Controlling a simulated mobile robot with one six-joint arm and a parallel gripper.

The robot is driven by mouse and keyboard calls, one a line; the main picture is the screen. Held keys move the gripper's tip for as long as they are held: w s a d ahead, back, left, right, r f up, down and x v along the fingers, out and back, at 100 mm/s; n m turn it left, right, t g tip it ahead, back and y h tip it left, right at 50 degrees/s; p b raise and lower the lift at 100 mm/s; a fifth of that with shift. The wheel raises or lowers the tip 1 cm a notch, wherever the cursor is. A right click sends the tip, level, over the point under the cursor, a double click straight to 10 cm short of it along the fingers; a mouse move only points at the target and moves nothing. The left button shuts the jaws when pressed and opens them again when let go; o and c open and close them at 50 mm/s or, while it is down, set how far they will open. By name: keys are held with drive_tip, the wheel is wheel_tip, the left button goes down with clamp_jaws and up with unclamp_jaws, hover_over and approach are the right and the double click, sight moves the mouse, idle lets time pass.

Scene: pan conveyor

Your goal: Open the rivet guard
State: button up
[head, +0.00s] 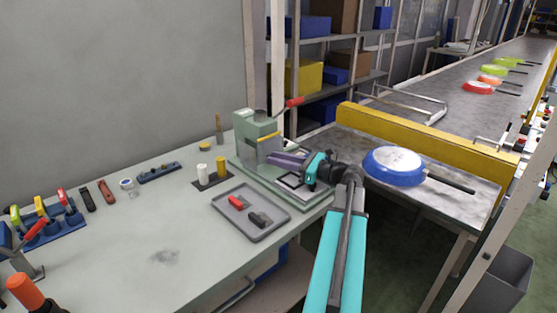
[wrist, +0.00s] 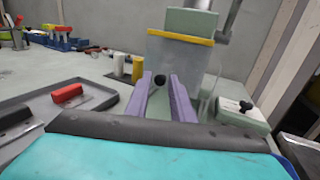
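The rivet press (head: 255,126) is a pale green machine with a red-handled lever at the back of the bench. Its rivet guard (wrist: 180,58) is a clear panel with a yellow top strip; it also shows in the head view (head: 268,136). The guard looks upright across the press front. A dark round knob (wrist: 160,79) shows in front of the guard's lower part. My gripper (wrist: 161,88) has its two purple fingers apart, one on each side of the knob. I cannot tell whether either finger touches it. In the head view my gripper (head: 272,157) reaches the press front from the right.
A grey tray (head: 226,212) with red and dark parts lies in front of the press. White and yellow cylinders (head: 221,166) stand to its left. A blue pan (head: 395,182) sits on the side table, before a yellow rail (head: 425,140). The bench's front left is mostly clear.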

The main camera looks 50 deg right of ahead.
clamp_jaws()
